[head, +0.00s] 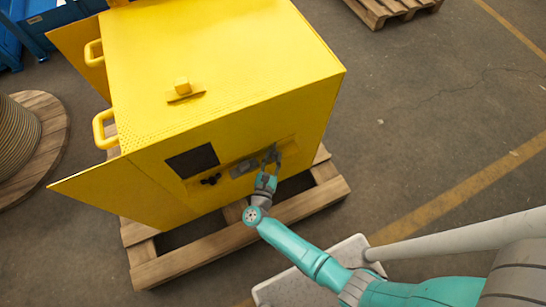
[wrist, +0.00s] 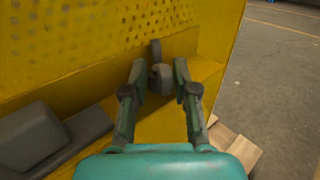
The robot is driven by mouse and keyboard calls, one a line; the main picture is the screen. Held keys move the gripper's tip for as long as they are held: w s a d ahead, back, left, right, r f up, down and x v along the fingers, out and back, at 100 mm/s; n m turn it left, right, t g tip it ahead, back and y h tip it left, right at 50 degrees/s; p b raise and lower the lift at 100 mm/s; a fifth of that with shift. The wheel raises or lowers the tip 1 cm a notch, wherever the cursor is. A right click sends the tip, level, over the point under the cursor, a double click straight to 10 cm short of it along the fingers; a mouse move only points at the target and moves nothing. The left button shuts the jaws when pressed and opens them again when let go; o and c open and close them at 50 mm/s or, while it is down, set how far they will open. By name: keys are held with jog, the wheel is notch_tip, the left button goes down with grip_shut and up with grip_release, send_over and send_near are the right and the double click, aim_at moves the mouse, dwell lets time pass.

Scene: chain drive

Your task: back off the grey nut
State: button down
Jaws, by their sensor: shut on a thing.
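The grey nut (wrist: 160,82) is a small rounded grey piece in the wrist view, on the yellow machine's recessed ledge. My gripper (wrist: 160,70) has one finger on each side of it and is shut on it. A darker grey upright piece (wrist: 155,50) stands just behind the nut. In the head view my gripper (head: 272,158) reaches into the right part of the recess in the machine's front. The nut is too small and too covered by the fingers to make out there.
The yellow machine (head: 225,60) stands on a wooden pallet (head: 200,255). Left of my gripper are grey blocks (wrist: 30,138), black knobs (head: 211,179) and a dark opening (head: 192,161). A cable reel (head: 50,150) stands at the left.

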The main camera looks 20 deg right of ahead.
jog(key=shift+s+d+n+t+y, duration=0.1)
jog(key=shift+n+t+y, duration=0.35)
jog(key=shift+y, duration=0.15)
jog(key=shift+s+d+n+t+y, duration=0.1)
jog(key=shift+n+t+y, duration=0.3)
jog(key=shift+y, duration=0.2)
jog(key=shift+d+n+t+y, duration=0.2)
jog(key=shift+n+t+y, duration=0.65)
jog(key=shift+n+y, duration=1.3)
jog(key=shift+y, duration=0.95)
jog(key=c, duration=1.1)
grip_release()
jog(key=shift+c, duration=0.2)
jog(key=shift+s, duration=0.1)
